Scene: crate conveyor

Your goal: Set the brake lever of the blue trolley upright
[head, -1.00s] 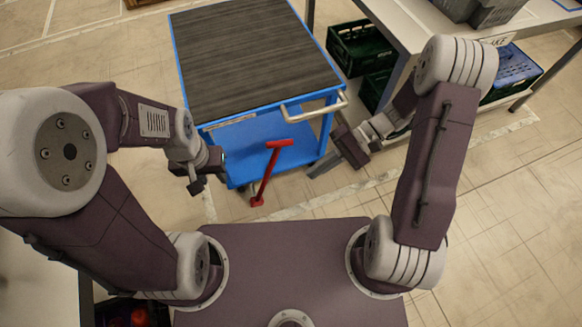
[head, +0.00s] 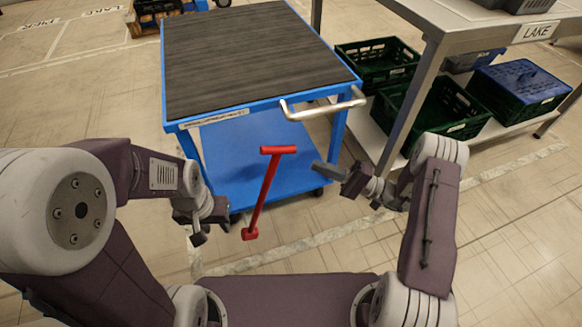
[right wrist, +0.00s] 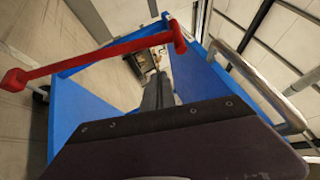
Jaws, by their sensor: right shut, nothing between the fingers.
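The blue trolley (head: 178,127) stands ahead of me in the head view, with a dark ribbed top and a blue lower deck. Its red brake lever (head: 264,196) is at the near side, leaning right in the picture, with a T-shaped grip at its upper end. My right gripper (head: 318,168) is shut and empty, to the right of the lever and apart from it. In the right wrist view the lever (right wrist: 95,58) crosses the upper left, beyond my shut fingers (right wrist: 158,85). My left gripper (head: 208,225) hangs left of the lever, apart from it; its finger gap is unclear.
The trolley's metal push handle (head: 322,106) juts out just above my right gripper. A grey table (head: 430,20) stands at the right, with green crates (head: 440,120) on its lower shelf. The floor at the front right is clear.

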